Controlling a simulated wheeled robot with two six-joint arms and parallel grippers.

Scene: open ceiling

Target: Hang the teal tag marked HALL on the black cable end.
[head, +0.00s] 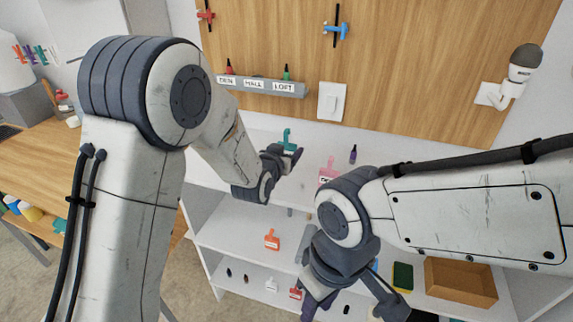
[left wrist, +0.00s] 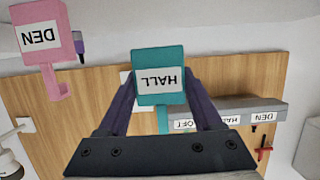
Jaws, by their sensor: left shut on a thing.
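The teal HALL tag (head: 288,137) is held in my left gripper (head: 289,151), upright above the white shelf top and below the label rail. The left wrist view shows the teal tag (left wrist: 160,72) between the two purple fingers, its HALL label upside down in the picture. Short black cables show on the wooden board, one with a blue clip (head: 336,30) and one with a red clip (head: 206,15). I cannot tell which is the black cable end. My right gripper (head: 350,306) is low in front of the shelves, partly hidden and cut off.
A grey rail (head: 262,87) labelled DEN, HALL and LOFT is on the board, with a red and a green piece on it. A pink DEN tag (head: 327,172) and a purple piece (head: 353,154) stand right of my left gripper. An orange tag (head: 272,240) is on the shelf below.

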